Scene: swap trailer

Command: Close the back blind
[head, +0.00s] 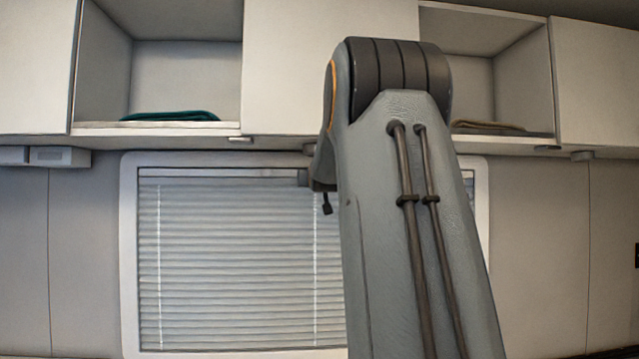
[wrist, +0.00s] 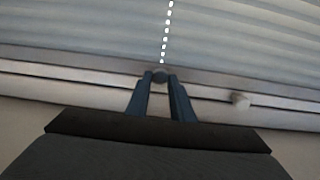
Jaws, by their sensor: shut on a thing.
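The back blind (head: 235,265) has pale horizontal slats and hangs down over the window, covering the part of it that I can see. Its slats and a dashed white cord (wrist: 167,32) fill the top of the wrist view. My gripper (wrist: 160,77) is shut on a small dark round knob (wrist: 160,74) at the rail (wrist: 85,72) along the edge of the slats. In the head view my arm hides the right part of the blind, and my gripper is hidden behind it.
A white frame (head: 129,255) surrounds the window. Open cupboards above hold a folded green cloth (head: 170,116) and a folded brown cloth (head: 487,125).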

